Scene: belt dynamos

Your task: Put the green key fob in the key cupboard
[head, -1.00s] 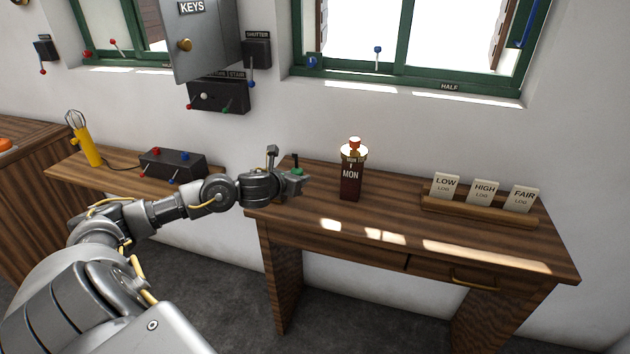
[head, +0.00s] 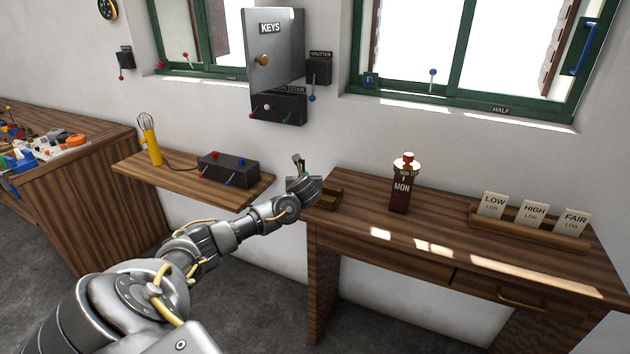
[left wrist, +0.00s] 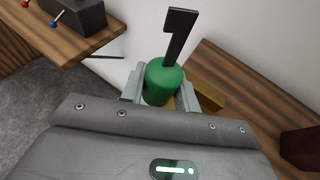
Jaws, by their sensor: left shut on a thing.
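The green key fob (left wrist: 163,82) is a green cylinder with a black key (left wrist: 178,38) standing up from it. My left gripper (left wrist: 160,90) is shut on the fob, one finger on each side. In the head view my left gripper (head: 299,172) is above the desk's left end, with the dark key showing; the green part is mostly hidden there. The key cupboard (head: 284,62) is a grey metal box on the wall, labelled KEYS, with a brass knob. It is above and left of my gripper. I cannot tell whether its door is ajar. My right gripper is out of view.
A small wooden holder (head: 333,196) lies on the desk (head: 440,220), below the gripper. A shelf (head: 190,178) holds a black switch box (head: 229,168). Switch boxes sit under and beside the cupboard.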

